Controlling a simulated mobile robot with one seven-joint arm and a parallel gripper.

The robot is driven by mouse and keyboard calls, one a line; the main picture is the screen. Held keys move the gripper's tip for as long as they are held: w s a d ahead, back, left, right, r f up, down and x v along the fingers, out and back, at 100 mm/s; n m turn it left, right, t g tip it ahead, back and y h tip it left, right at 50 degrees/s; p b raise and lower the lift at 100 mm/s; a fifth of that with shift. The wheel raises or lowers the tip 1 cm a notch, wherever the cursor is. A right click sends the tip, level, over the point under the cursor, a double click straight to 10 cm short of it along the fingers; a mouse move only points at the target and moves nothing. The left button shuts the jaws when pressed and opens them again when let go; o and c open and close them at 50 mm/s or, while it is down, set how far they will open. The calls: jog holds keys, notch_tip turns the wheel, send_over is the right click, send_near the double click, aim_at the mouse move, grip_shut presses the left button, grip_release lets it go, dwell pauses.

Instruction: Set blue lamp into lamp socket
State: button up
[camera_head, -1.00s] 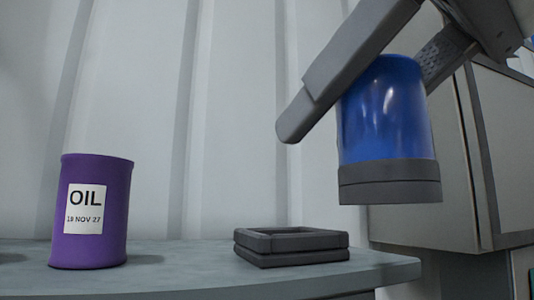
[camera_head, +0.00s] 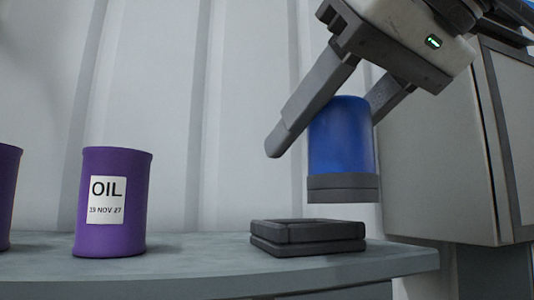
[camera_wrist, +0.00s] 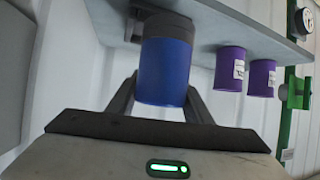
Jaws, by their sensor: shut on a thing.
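The blue lamp (camera_head: 340,138), a blue cylinder with a dark grey base, is upright between the fingers of my gripper (camera_head: 322,128). My gripper is shut on it. The lamp socket (camera_head: 307,238), a square dark grey frame, sits on the shelf near its right end. In the head view the lamp's base is above the socket and a little right of its middle, with a gap between them. In the wrist view the lamp (camera_wrist: 164,72) is between the two fingers (camera_wrist: 160,100), and its base hides most of the socket.
A purple oil can (camera_head: 112,205) stands on the shelf (camera_head: 200,262) left of the socket. A second purple can (camera_head: 8,195) is cut off at the left edge. A grey cabinet (camera_head: 440,150) stands close on the right. A ribbed wall is behind.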

jog(key=shift+w+a+f+b, duration=0.4)
jog(key=shift+w+f, duration=0.1)
jog(key=shift+w, duration=0.85)
jog(key=shift+w+a+f+b, duration=0.35)
jog(key=shift+w+f, duration=0.2)
jog(key=shift+w, duration=0.75)
jog(key=shift+w+a+f+b, duration=0.4)
jog(key=shift+w+f, duration=0.1)
jog(key=shift+w, duration=0.85)
jog(key=shift+f+b, duration=0.3)
jog(key=shift+f, duration=0.15)
jog(key=o, duration=1.2)
